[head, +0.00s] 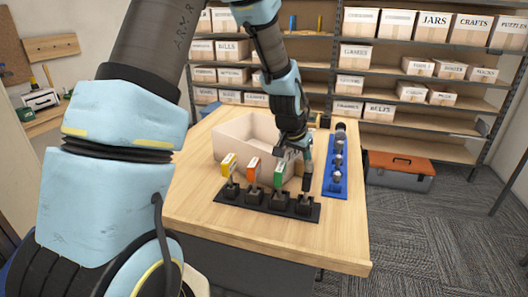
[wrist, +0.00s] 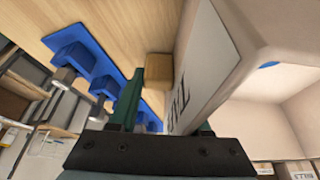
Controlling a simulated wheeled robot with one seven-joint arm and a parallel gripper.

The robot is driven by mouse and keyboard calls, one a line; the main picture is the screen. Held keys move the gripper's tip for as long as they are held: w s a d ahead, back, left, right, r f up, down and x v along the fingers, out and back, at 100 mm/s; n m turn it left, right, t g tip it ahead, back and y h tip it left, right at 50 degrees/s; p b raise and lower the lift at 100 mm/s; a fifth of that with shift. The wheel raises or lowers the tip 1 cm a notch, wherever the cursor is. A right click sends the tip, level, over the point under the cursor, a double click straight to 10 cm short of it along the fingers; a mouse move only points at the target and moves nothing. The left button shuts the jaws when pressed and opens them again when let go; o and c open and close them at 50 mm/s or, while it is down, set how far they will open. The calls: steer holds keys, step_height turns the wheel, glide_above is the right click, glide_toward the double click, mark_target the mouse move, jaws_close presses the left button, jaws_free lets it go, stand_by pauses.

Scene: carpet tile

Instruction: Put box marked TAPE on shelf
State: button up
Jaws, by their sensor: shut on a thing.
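An open-topped cream box (head: 232,151) stands on the wooden table, its right side partly hidden by my arm. In the wrist view the box wall (wrist: 225,60) fills the right part and bears a white label with dark letters, of which "TA" shows; the rest is cut off or hidden. My gripper (head: 301,160) is at the right side of the box. In the wrist view my gripper (wrist: 168,118) has one green finger outside the labelled wall and the other on the inner side, shut on that wall. The shelf unit (head: 400,123) stands behind the table.
A black rack (head: 265,206) with yellow, orange and green packs stands in front of the box. A blue rail (head: 335,178) with several grey-topped holders lies right of it. Shelves hold labelled cartons (head: 434,26) with some gaps. A toolbox (head: 400,170) sits on the carpet.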

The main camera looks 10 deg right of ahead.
jaws_close()
steer(key=shift+r, duration=0.15)
stand_by(0.4)
